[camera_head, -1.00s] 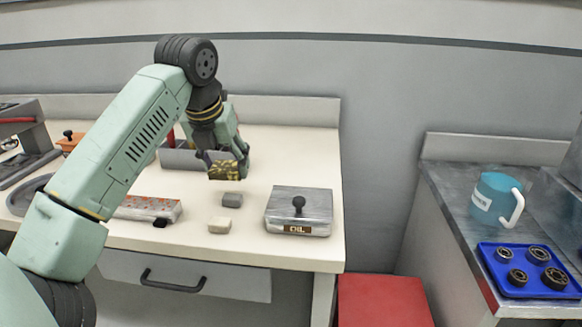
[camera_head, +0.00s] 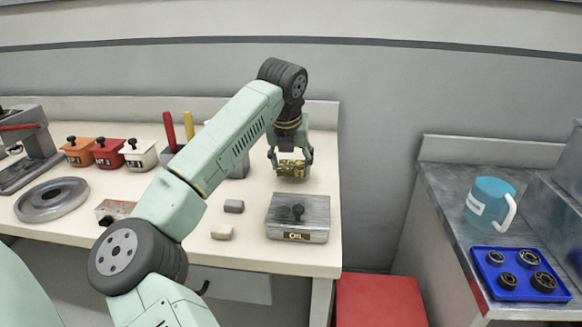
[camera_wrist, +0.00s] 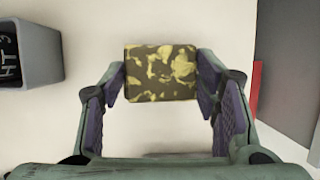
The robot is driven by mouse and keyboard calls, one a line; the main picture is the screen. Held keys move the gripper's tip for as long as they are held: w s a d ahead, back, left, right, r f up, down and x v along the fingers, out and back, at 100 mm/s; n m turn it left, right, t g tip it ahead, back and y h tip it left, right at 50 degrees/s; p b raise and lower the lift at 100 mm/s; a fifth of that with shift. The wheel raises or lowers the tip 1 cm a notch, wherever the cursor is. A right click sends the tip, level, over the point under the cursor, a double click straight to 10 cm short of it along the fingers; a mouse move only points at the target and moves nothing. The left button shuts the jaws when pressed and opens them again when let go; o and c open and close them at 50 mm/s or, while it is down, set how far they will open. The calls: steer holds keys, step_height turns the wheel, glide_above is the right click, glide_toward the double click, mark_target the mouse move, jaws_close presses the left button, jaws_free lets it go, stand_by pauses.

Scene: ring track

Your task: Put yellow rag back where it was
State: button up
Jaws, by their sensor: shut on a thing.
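The yellow rag (camera_head: 291,168) is a small block with dark and yellow blotches. My gripper (camera_head: 290,160) is shut on it, over the back right part of the cream workbench (camera_head: 258,190), behind the metal box marked OIL (camera_head: 298,218). In the wrist view the rag (camera_wrist: 161,73) sits between the two fingers (camera_wrist: 163,85) with the pale bench top below it. I cannot tell whether the rag touches the bench.
A grey block (camera_head: 234,206) and a cream block (camera_head: 222,232) lie left of the oil box. A grey bin (camera_wrist: 28,50) stands left of the rag. Lidded pots (camera_head: 108,153) stand at the back left. A side counter holds a teal mug (camera_head: 489,203) and blue tray (camera_head: 519,292).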

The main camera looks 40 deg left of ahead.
steer(key=shift+f, duration=1.05)
steer(key=shift+f, duration=0.25)
steer(key=o, duration=1.1)
steer(key=shift+r, duration=0.1)
steer(key=b+v, duration=0.1)
steer(key=v, duration=1.1)
steer(key=shift+r, duration=0.15)
